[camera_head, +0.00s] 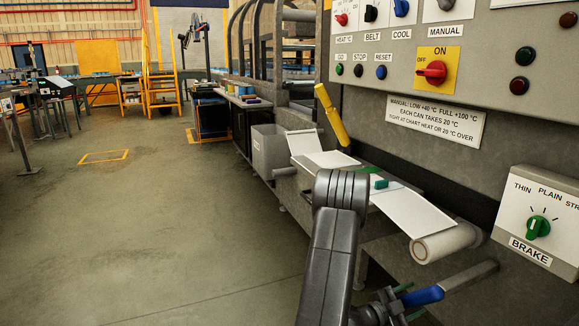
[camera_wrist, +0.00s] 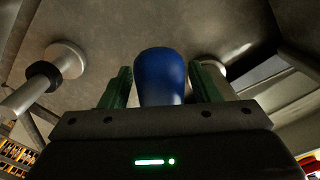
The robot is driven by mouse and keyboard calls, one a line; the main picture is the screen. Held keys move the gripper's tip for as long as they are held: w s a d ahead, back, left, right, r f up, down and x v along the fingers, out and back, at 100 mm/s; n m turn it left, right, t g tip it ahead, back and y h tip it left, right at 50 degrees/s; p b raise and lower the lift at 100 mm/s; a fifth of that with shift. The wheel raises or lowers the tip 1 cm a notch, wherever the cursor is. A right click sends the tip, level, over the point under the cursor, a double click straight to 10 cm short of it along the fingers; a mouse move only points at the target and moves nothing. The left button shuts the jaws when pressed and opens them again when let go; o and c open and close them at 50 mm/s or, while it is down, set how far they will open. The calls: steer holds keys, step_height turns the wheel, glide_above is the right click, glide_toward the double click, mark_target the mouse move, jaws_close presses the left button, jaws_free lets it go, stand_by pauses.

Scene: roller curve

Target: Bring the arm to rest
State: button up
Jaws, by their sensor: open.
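My gripper (camera_head: 408,300) is low at the bottom of the head view, at the end of my dark grey arm. Its green fingers stand either side of the blue grip (camera_head: 424,296) of a metal lever (camera_head: 470,277). In the wrist view, my gripper (camera_wrist: 160,72) is open, with the blue grip (camera_wrist: 160,78) between its fingers. A gap shows on each side of the grip there. The lever bar runs right toward the machine, below the brake panel (camera_head: 540,222).
A control panel (camera_head: 450,75) with knobs and buttons fills the upper right. A white sheet (camera_head: 410,210) runs over a roller (camera_head: 445,243) beside my arm. The floor (camera_head: 150,230) at left is clear.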

steer(key=shift+a, duration=0.1)
steer(key=p+v, duration=0.2)
steer(key=v, duration=1.1)
steer(key=shift+m, duration=0.5)
steer(key=x, duration=0.8)
steer(key=b+x, duration=0.1)
steer(key=x, duration=0.4)
steer(key=shift+w+a+r, duration=0.1)
steer(key=shift+w+r, duration=0.25)
steer(key=shift+w, duration=0.05)
